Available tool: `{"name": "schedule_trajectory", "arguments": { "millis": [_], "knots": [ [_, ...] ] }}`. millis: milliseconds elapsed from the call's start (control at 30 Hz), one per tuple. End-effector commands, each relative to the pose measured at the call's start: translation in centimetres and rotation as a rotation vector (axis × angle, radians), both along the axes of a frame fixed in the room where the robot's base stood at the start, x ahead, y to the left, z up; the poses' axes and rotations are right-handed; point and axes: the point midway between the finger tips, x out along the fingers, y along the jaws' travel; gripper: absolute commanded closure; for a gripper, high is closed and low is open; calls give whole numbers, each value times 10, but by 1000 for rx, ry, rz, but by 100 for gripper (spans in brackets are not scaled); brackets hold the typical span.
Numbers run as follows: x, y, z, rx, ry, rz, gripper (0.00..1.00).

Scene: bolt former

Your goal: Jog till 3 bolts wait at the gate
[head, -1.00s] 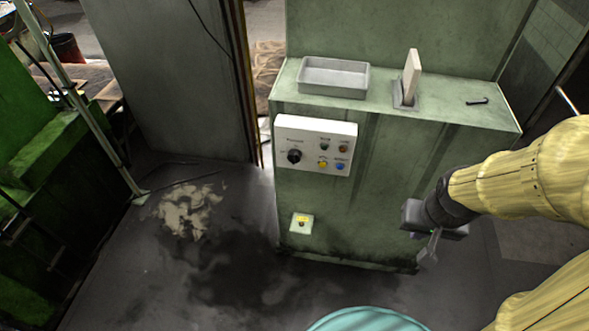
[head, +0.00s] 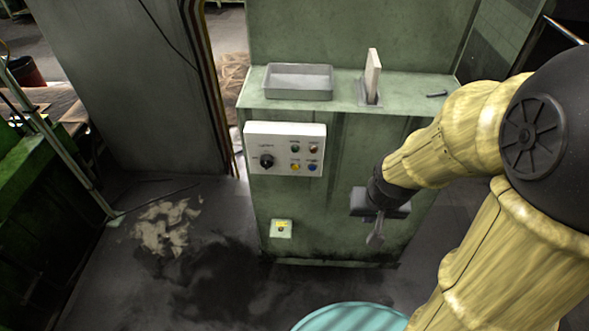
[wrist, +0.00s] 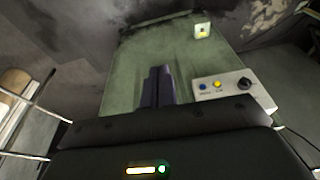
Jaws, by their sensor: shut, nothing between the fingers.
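A white control panel (head: 285,149) is on the front of the green machine. A dark bolt (head: 437,94) lies on the machine's ledge at the right. No row of bolts at a gate can be made out. My gripper (head: 375,238) is shut and empty, in front of the machine, right of and below the panel. In the wrist view its fingers (wrist: 158,86) are together, with the panel (wrist: 232,88) to their right.
A grey tray (head: 298,82) and an upright pale plate in a grey slot (head: 373,76) stand on the ledge (head: 340,106). A small box with a yellow button (head: 281,228) is low on the machine's front. A teal round top (head: 350,317) is at the bottom edge. Floor is open at left.

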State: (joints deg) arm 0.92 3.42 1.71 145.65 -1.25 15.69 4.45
Motion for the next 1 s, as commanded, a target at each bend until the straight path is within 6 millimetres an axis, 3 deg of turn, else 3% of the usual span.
{"name": "schedule_trajectory", "arguments": {
  "millis": [267, 500, 800, 1000],
  "knots": [
    [74, 27, -69, 139, -120, -169, 100],
    [129, 73, -132, 417, -203, -355, 100],
    [173, 137, -190, 911, -209, -659, 100],
    [189, 162, -205, 1197, -172, -839, 100]
  ]
}}
